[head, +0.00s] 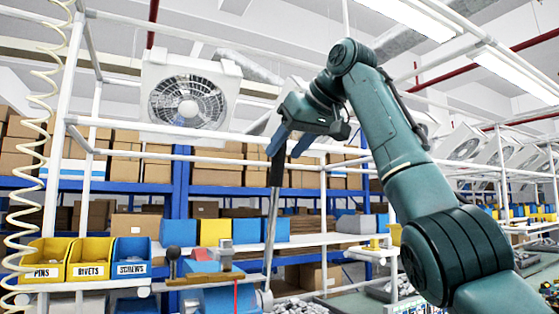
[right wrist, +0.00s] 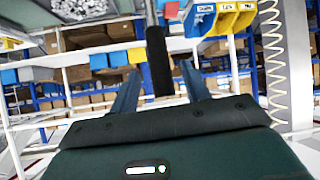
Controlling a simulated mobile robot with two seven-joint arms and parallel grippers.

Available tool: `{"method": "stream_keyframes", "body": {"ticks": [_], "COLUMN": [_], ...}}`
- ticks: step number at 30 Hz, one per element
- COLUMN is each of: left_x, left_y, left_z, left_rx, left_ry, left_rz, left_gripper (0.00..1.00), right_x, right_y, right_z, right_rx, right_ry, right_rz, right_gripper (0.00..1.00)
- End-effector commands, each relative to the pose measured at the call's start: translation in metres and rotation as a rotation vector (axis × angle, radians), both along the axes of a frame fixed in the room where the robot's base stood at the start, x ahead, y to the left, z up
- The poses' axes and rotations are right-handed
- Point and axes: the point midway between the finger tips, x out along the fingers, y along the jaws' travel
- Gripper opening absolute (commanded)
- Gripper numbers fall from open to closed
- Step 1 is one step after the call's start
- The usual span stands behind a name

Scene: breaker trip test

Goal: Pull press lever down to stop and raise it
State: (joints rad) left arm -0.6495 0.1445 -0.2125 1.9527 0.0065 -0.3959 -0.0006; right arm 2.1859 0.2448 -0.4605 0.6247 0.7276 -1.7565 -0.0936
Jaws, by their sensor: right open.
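The press lever (head: 271,235) is a long metal rod with a black grip at its top. It stands nearly upright, leaning slightly, at the middle of the head view. My right gripper (head: 284,155) is open at the top of the lever, with its blue fingers pointing down around the black grip. In the right wrist view the black grip (right wrist: 157,65) runs between the two spread fingers, with gaps visible on both sides. The press body (head: 226,299) is blue and partly cut off at the bottom of the head view. My left gripper is not in view.
Yellow and blue bins (head: 88,259) labelled pins, rivets and screws hang at the left, beside a coiled cream hose (head: 28,150). White frame bars cross behind the lever. Shelves with cardboard boxes (head: 215,171) stand farther back. A fan (head: 188,100) is above.

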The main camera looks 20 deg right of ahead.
Motion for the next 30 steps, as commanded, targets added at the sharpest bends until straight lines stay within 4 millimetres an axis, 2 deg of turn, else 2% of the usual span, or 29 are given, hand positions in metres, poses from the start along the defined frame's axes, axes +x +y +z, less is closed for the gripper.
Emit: {"method": "stream_keyframes", "body": {"ticks": [1,6,12,18,30], "left_x": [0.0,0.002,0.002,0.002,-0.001], "left_y": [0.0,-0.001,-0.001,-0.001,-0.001], "left_z": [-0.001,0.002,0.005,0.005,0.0], "left_rx": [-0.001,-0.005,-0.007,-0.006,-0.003], "left_ry": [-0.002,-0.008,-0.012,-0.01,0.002], "left_rz": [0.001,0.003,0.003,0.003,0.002], "left_gripper": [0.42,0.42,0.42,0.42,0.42], "right_x": [-0.011,-0.041,-0.065,-0.073,-0.073], "right_y": [-0.003,-0.01,-0.016,-0.018,-0.018], "right_z": [0.007,0.029,0.045,0.05,0.05], "right_rx": [0.001,0.0,0.002,0.001,0.001], "right_ry": [-0.005,-0.004,-0.001,0.0,0.0], "right_rz": [0.0,0.001,0.0,0.001,0.001], "right_gripper": [0.47,0.47,0.47,0.47,0.47]}}
